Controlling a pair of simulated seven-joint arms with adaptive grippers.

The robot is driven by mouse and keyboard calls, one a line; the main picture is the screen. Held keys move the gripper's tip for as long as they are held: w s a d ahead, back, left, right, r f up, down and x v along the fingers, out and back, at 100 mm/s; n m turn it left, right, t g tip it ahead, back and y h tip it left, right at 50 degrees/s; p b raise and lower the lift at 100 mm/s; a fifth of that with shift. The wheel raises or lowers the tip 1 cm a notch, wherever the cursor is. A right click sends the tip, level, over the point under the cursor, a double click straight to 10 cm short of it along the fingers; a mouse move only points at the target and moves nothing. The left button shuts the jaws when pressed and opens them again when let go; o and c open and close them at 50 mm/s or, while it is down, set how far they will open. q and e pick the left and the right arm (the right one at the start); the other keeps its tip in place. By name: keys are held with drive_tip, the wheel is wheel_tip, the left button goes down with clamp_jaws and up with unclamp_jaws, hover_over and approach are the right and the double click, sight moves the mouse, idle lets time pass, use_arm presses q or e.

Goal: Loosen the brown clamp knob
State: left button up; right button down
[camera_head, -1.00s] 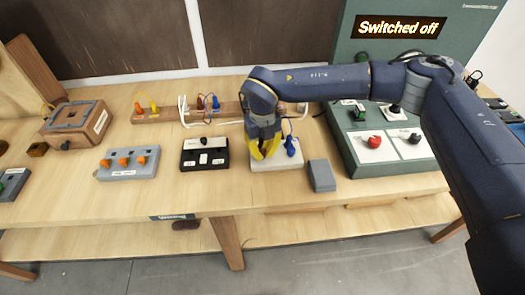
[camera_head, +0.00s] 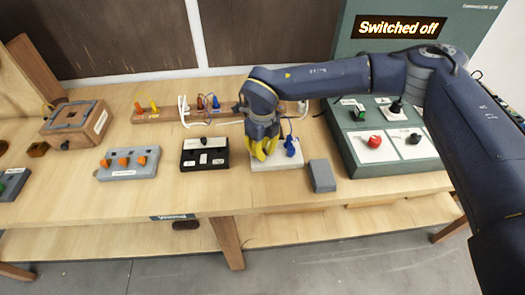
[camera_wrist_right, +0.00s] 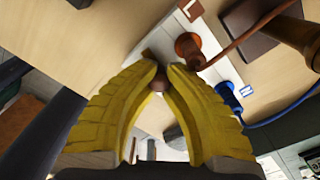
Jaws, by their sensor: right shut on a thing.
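My right gripper (camera_head: 265,149) has yellow fingers and is over the white terminal block (camera_head: 262,166) in the head view. In the right wrist view, the fingers of my right gripper (camera_wrist_right: 160,78) are closed around a small brown knob (camera_wrist_right: 160,84), seen between the tips. In the head view the fingers hide this knob. A brown plug (camera_wrist_right: 192,48) with a brown wire stands beside the fingertips. A blue plug (camera_wrist_right: 228,97) with a blue wire is further right; it also shows in the head view (camera_head: 291,146). My left gripper is not in view.
A black switch block (camera_head: 205,154) stands left of the terminal block, and a grey box (camera_head: 321,176) stands to its right. A green test panel (camera_head: 385,160) with red and black knobs is further right. A sign (camera_head: 401,27) reads "Switched off". The front table edge is clear.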

sight(263, 152)
drive_tip(key=shift+s, duration=0.15)
drive_tip(key=c, duration=1.2)
unclamp_jaws()
wheel_tip(263, 152, up, 12)
